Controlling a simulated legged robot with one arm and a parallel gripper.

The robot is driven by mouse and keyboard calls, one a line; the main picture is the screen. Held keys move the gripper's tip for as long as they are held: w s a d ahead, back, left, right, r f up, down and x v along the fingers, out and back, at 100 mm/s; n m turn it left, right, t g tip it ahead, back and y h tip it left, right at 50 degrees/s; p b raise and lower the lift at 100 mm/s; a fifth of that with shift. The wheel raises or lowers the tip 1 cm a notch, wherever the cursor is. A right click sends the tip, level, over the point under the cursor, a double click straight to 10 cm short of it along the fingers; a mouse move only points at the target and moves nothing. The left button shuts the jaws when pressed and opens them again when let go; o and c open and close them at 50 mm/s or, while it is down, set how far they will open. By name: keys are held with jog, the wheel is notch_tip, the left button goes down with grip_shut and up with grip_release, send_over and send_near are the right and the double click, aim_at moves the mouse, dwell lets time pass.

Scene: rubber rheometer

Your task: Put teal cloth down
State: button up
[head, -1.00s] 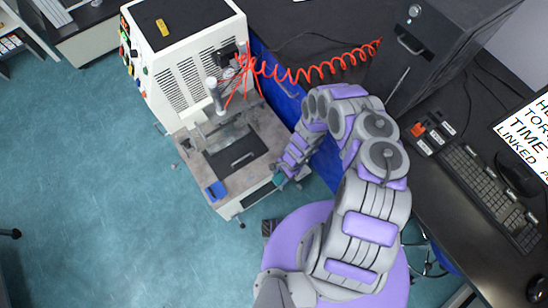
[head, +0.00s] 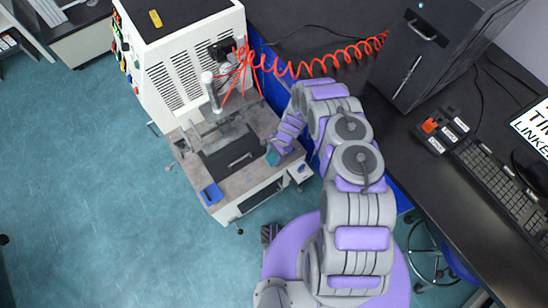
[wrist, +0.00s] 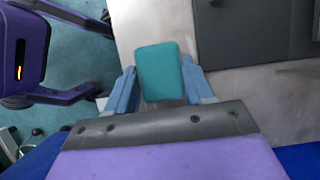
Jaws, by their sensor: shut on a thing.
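The teal cloth (wrist: 160,72) is a small folded pad between the two blue fingers of my gripper (wrist: 161,85) in the wrist view. My gripper is shut on it. In the head view the teal cloth (head: 272,157) shows at the tip of my gripper (head: 276,152), over the right side of the rheometer's work surface (head: 207,180). I cannot tell whether the cloth touches the surface.
A dark plate (head: 232,154) lies on the work surface left of my gripper, and a blue block (head: 212,194) is at its front left. A coiled red hose (head: 310,68) hangs behind my arm. A black desk (head: 430,190) stands to the right.

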jog(key=shift+f, duration=0.7)
jog(key=shift+r, duration=0.15)
jog(key=o, duration=0.7)
jog(key=p+v, duration=0.3)
jog(key=v, duration=0.9)
jog(key=shift+r, duration=0.1)
